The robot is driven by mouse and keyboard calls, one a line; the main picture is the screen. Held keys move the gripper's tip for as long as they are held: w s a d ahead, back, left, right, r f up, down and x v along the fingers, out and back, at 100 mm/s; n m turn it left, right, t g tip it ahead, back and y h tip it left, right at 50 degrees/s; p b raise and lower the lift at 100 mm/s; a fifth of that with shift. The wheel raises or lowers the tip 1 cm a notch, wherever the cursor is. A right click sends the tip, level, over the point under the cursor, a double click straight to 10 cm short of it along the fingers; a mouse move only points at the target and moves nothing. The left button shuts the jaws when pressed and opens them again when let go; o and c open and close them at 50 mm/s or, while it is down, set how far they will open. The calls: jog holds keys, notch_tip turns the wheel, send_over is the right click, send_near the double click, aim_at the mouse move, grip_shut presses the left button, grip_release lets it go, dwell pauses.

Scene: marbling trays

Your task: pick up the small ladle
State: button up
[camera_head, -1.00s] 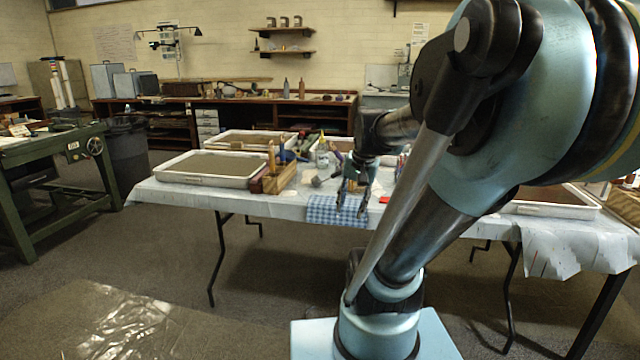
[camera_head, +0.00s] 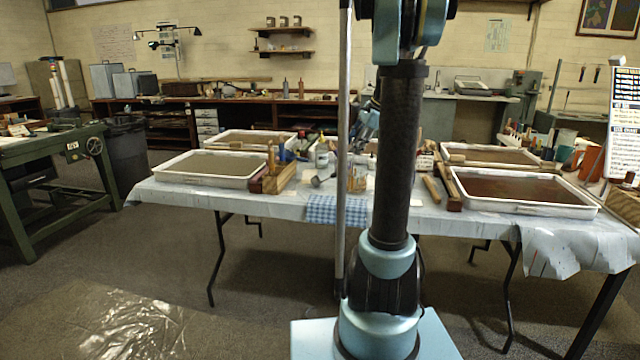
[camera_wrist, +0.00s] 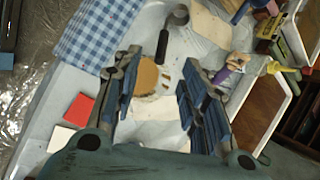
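The small ladle (camera_wrist: 181,15) lies on the table near the top middle of the wrist view, its dark handle pointing down toward the space between my fingertips. It also shows in the head view (camera_head: 317,181), right of the wooden rack. My gripper (camera_wrist: 162,60) is open and above the table, with the ladle beyond its fingertips and nothing held. Between the fingers I see a round amber-topped thing (camera_wrist: 148,74), apparently a jar from above. In the head view my arm mostly hides the gripper.
A blue checked cloth (camera_head: 325,209) hangs over the table's front edge. A wooden rack (camera_head: 281,178) stands left of the ladle, beside a white tray (camera_head: 205,182). A glass jar (camera_head: 358,182) stands to its right. A red square (camera_wrist: 75,110) lies left of my gripper.

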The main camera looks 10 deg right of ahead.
aim_at(337, 172)
jog(key=x, duration=0.8)
jog(key=w+x, duration=0.1)
jog(key=x, duration=0.3)
jog(key=shift+f, duration=0.1)
jog(key=shift+a+x, duration=0.1)
jog(key=shift+x, duration=1.15)
jog(key=shift+a+x, duration=0.15)
jog(key=shift+x, duration=1.1)
jog(key=shift+s, duration=0.1)
jog(key=shift+c, duration=0.4)
grip_shut()
